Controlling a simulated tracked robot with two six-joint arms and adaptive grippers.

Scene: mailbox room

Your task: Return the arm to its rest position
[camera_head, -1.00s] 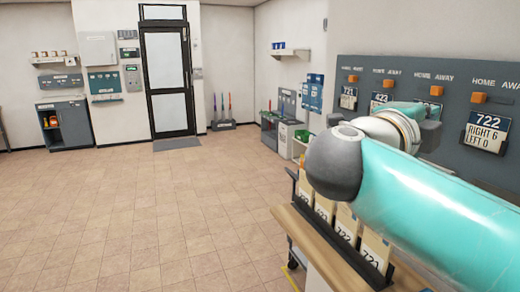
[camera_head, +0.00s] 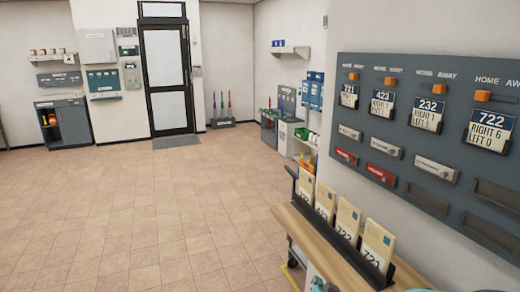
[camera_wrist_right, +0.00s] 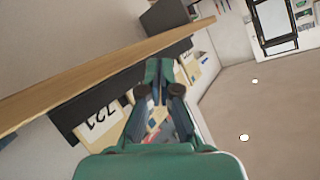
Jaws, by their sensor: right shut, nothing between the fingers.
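My right arm has dropped low, and only small parts of it show at the bottom edge of the head view, near the wooden shelf (camera_head: 335,262). In the right wrist view my right gripper (camera_wrist_right: 159,72) is shut and empty, its fingers together in front of the upright numbered cards. The cards stand in a dark rack on the shelf; the card marked 721 (camera_head: 376,243) is nearest in the head view. That card also shows in the wrist view (camera_wrist_right: 97,122). My left gripper is not in view.
A grey wall panel (camera_head: 425,190) with orange sliders, number tags and slots is above the shelf at the right. A door (camera_head: 169,80) and wall cabinets are at the back. The tiled floor (camera_head: 140,215) at the left and middle is clear.

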